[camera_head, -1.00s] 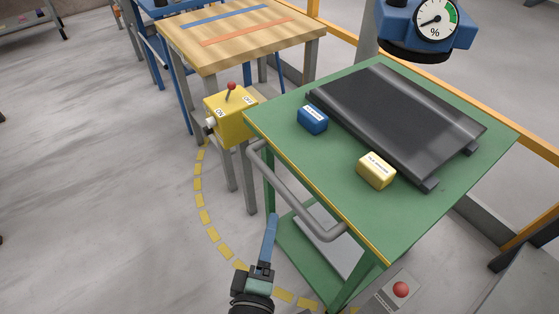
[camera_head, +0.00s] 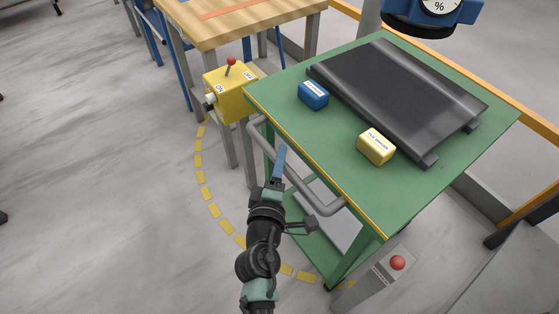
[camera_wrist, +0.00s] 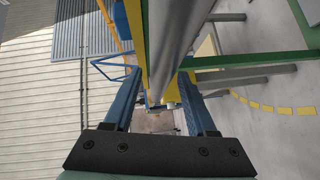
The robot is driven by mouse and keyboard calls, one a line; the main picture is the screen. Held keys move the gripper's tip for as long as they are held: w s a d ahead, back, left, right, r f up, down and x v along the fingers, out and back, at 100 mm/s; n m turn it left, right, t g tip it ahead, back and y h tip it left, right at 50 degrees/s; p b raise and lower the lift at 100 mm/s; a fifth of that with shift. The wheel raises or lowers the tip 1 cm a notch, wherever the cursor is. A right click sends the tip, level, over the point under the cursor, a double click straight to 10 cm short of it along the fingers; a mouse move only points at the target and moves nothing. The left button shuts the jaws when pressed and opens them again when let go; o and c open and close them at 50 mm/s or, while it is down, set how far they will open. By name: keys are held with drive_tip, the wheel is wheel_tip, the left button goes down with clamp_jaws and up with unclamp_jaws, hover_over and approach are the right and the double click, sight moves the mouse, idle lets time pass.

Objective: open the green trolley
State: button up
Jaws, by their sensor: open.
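The green trolley (camera_head: 400,205) stands right of centre in the head view, with a flat green top and a lower shelf. Its grey tubular handle (camera_head: 322,207) runs along the near-left side. My gripper (camera_head: 279,160) is at the handle, its blue finger overlapping the bar in this view. In the wrist view, the two blue fingers of my gripper (camera_wrist: 158,98) are apart. The grey bar (camera_wrist: 178,35) runs lengthwise into the gap between them. I cannot tell whether a finger touches it.
A black ramp-like slab (camera_head: 395,95), a blue block (camera_head: 313,95) and a yellow block (camera_head: 376,146) sit on the trolley top. A yellow switch box (camera_head: 229,92) stands to its left, and a red-button post (camera_head: 397,263) in front. The floor at left is clear.

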drive_tip(key=shift+w, duration=0.3)
clamp_jaws()
idle(1.3)
